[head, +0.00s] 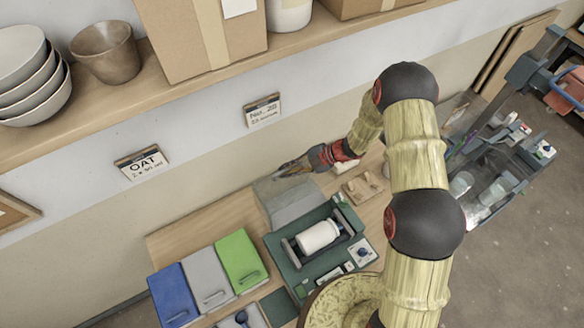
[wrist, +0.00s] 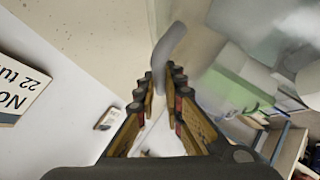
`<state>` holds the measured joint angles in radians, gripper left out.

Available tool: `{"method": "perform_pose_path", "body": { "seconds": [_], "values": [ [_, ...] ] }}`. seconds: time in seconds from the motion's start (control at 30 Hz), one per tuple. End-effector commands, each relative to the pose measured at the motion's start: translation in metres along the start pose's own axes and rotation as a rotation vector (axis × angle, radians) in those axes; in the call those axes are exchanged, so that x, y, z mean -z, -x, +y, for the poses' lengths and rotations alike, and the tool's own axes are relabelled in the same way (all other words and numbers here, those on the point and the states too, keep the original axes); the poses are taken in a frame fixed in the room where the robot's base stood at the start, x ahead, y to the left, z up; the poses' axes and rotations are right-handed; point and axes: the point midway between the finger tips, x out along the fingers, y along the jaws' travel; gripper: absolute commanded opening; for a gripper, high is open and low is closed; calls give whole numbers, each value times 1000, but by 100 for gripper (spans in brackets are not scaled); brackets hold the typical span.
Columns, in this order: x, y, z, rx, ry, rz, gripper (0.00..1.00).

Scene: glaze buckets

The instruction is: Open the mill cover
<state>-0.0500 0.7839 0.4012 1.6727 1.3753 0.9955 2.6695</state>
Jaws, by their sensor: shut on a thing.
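The mill (head: 318,262) is a dark green machine on the bench in the head view, with a white jar (head: 318,235) lying on its rollers. Its see-through grey cover (head: 290,204) stands raised at the mill's wall side, and the jar is uncovered. My gripper (head: 280,172) is at the top edge of the cover. In the wrist view my gripper (wrist: 162,88) is shut on a grey curved bar (wrist: 168,48), which looks like the cover's handle. The exact contact is small and partly hidden by the fingers.
Blue, grey and green lidded bins (head: 207,278) stand left of the mill. A shelf (head: 190,92) with boxes and bowls runs above. Wall labels (head: 262,111) hang close by. A cart (head: 500,160) with glassware stands at the right.

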Motion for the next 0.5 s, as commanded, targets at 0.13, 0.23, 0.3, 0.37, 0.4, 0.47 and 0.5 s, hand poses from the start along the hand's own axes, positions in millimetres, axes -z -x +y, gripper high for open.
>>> {"method": "perform_pose_path", "body": {
  "seconds": [0.13, 0.23, 0.3, 0.37, 0.4, 0.47, 0.5],
  "values": [
    [-1, -7, -7, 35, -35, 1, 0],
    [-2, -9, -8, 45, -45, 1, 0],
    [-2, -10, -8, 48, -49, 1, 0],
    [-3, -10, -8, 50, -51, 1, 0],
    [-3, -10, -9, 50, -51, 1, 0],
    [-3, -10, -9, 50, -51, 1, 0],
    [-3, -10, -9, 51, -52, 1, 0]
  ]
}}
